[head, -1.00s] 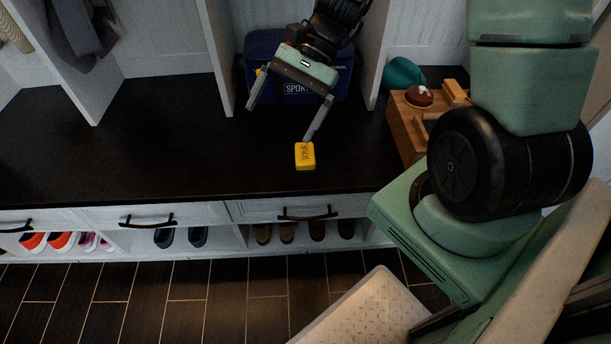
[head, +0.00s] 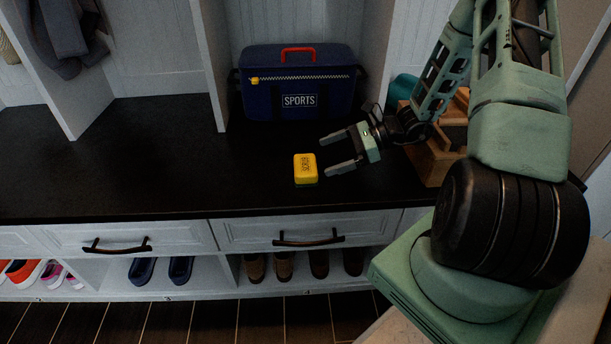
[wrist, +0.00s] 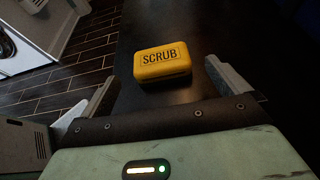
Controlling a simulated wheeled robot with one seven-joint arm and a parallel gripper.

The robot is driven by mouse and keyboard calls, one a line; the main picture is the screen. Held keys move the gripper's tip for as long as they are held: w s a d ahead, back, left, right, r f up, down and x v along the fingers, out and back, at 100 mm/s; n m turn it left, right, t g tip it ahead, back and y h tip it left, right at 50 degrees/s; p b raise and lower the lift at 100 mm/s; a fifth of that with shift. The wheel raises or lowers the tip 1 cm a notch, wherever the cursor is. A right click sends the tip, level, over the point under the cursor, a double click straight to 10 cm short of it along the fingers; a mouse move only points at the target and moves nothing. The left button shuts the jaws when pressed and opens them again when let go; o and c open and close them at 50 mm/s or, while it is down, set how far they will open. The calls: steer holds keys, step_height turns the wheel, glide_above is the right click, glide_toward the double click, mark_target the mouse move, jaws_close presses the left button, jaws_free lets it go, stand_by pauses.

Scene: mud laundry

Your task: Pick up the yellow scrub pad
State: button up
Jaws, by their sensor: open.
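The yellow scrub pad (head: 305,168) lies on the black bench top, near its front edge. In the wrist view the pad (wrist: 162,64) shows the word SCRUB and sits ahead of the fingertips, roughly between their lines. My gripper (head: 323,155) is open and empty, just right of the pad, with its fingers pointing left toward it. In the wrist view both fingers of my gripper (wrist: 160,82) are spread apart, and neither visibly touches the pad.
A navy SPORTS bag (head: 298,84) stands behind the pad against the back wall. A wooden caddy (head: 432,163) stands to the right, beneath my arm. The black bench top (head: 130,160) is clear to the left. Drawers and shoes are below the bench.

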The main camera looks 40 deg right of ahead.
mark_target(305, 168)
steer(key=shift+w+a+f+b, duration=0.2)
steer(key=shift+a+f, duration=0.1)
steer(key=shift+f, duration=0.35)
steer(key=shift+w+a+f+b, duration=0.15)
steer(key=shift+a+f, duration=0.1)
steer(key=shift+f, duration=0.35)
steer(key=shift+b+x, duration=1)
steer(key=shift+x, duration=2.05)
steer(key=shift+r, duration=0.15)
steer(key=c, duration=0.9)
